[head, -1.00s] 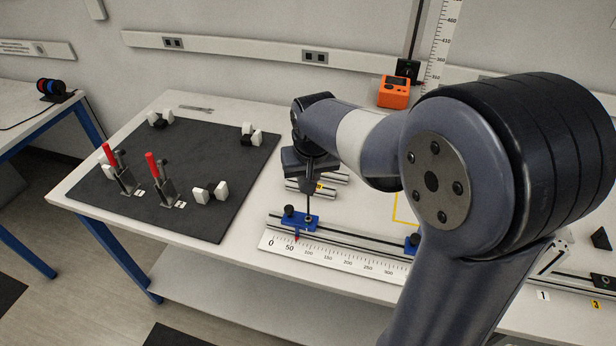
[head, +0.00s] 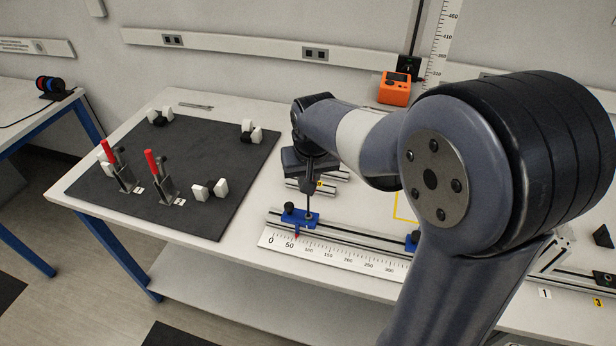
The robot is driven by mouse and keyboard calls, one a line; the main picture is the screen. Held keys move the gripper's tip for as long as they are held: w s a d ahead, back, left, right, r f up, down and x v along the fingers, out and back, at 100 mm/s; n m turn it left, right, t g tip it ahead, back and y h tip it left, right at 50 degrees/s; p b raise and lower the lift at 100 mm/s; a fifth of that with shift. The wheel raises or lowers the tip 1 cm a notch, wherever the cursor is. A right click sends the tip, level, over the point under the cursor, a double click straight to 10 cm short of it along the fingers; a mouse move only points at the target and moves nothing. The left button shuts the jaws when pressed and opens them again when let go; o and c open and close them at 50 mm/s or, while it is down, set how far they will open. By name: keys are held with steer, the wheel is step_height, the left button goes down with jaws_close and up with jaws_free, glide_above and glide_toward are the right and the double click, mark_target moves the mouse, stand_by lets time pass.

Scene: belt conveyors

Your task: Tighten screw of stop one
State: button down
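A blue stop (head: 299,218) sits at the left end of a metal rail (head: 350,233), with a black knob (head: 289,207) on its left side. Its red pointer (head: 297,235) is a little past the 50 mark on the white ruler (head: 320,257). My gripper (head: 309,180) is over the stop, pointing down. A thin dark shaft (head: 309,200) runs from it to a screw spot on the stop's right part. My fingers are too small and dark to tell open from shut. A second blue stop (head: 411,241) is partly hidden behind my arm.
A dark mat (head: 200,138) at left carries red-handled clamps (head: 155,166) and white blocks. Metal cylinders (head: 316,188) lie just behind the rail, close to my gripper. An orange device (head: 395,89) stands at the back. My arm hides much of the table's right side.

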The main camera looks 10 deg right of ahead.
steer(key=shift+f, duration=0.35)
stand_by(0.4)
steer(key=m, duration=0.3)
steer(key=m+h+b, duration=0.1)
steer(key=m, duration=0.1)
steer(key=shift+m+h, duration=0.3)
steer(key=shift+m, duration=0.1)
steer(key=shift+m, duration=0.6)
steer(key=m+g+h, duration=0.1)
steer(key=m, duration=0.3)
steer(key=shift+d+b, duration=0.1)
steer(key=shift+b, duration=0.2)
steer(key=shift+m, duration=0.4)
